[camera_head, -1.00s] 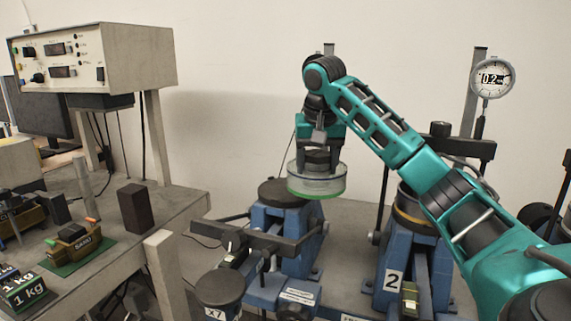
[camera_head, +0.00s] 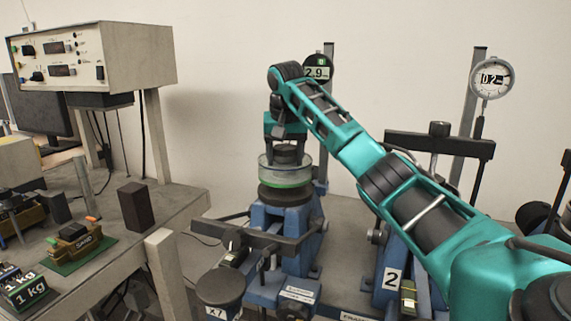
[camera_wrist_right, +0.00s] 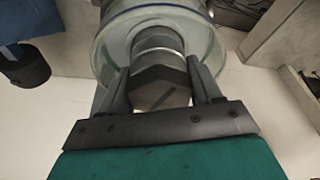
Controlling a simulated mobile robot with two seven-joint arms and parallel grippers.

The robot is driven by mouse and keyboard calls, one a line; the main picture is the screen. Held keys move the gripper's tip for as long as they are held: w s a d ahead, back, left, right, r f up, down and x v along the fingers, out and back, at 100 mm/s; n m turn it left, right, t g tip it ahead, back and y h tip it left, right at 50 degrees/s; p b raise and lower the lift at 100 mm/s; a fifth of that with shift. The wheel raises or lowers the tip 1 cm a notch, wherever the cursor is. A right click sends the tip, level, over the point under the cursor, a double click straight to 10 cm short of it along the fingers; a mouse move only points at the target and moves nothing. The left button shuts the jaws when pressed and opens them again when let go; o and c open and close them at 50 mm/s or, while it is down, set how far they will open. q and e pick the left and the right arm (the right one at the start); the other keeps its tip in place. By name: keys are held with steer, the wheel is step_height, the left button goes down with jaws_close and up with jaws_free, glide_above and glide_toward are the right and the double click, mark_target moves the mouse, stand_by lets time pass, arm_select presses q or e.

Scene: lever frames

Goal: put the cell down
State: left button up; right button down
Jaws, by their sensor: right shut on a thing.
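The cell (camera_head: 286,173) is a clear, round container with a green band at its lower edge and a dark cap on top. My right gripper (camera_head: 285,142) is shut on the cap and holds the cell upright over the round black platform (camera_head: 286,194) of the left blue stand. I cannot tell whether the cell touches the platform. In the right wrist view the gripper's two fingers (camera_wrist_right: 160,85) close on the cap, and the clear cell (camera_wrist_right: 105,45) shows around it. My left gripper is not in view.
A dial gauge reading about 2.9 (camera_head: 318,67) stands behind my right arm. A second blue stand marked 2 (camera_head: 391,279) is to the right with another gauge (camera_head: 492,77).

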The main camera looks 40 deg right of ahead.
steer(key=shift+f, duration=1.15)
steer(key=shift+f, duration=0.1)
steer(key=shift+c, duration=1)
jaws_free()
steer(key=shift+s+f, duration=0.1)
steer(key=v, duration=1.2)
